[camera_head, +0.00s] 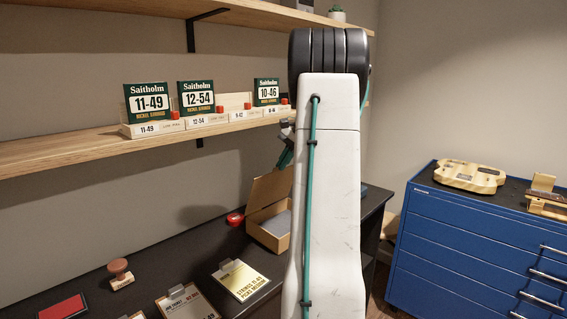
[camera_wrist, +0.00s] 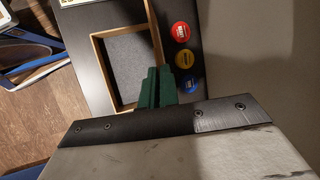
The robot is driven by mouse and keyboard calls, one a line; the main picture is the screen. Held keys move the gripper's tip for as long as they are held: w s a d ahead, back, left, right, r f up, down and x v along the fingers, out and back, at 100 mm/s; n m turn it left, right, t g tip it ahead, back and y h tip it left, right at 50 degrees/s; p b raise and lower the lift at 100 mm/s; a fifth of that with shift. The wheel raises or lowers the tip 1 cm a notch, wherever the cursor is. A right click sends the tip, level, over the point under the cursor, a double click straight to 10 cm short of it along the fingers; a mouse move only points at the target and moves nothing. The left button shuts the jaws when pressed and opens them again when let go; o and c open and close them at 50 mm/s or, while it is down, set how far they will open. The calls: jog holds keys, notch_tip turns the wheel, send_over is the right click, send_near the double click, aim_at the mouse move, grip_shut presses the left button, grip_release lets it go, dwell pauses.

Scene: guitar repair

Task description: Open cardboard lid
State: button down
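The cardboard box (camera_head: 268,234) stands on the dark bench, and its lid (camera_head: 271,190) is raised, roughly upright at the back-left side. Its grey inside shows. In the wrist view the box is seen from above, with a grey inner surface (camera_wrist: 130,58) and a thin tan rim (camera_wrist: 101,72). My gripper (camera_wrist: 157,86) has green fingers close together, seemingly shut with nothing between them. They are by the box's right edge in the wrist view; I cannot tell if they touch the lid. In the head view my arm hides most of the gripper, with one green part (camera_head: 285,158) showing above the box.
Red (camera_wrist: 180,30), yellow (camera_wrist: 185,58) and blue (camera_wrist: 189,82) round tins lie beside the box. A stamp (camera_head: 120,272), a red ink pad (camera_head: 63,308) and cards (camera_head: 240,279) lie on the bench. A shelf (camera_head: 80,148) with string packs runs above; a blue drawer cabinet (camera_head: 470,245) stands right.

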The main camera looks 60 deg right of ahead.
jog(key=c, duration=1.6)
grip_release()
jog(key=shift+c, duration=0.2)
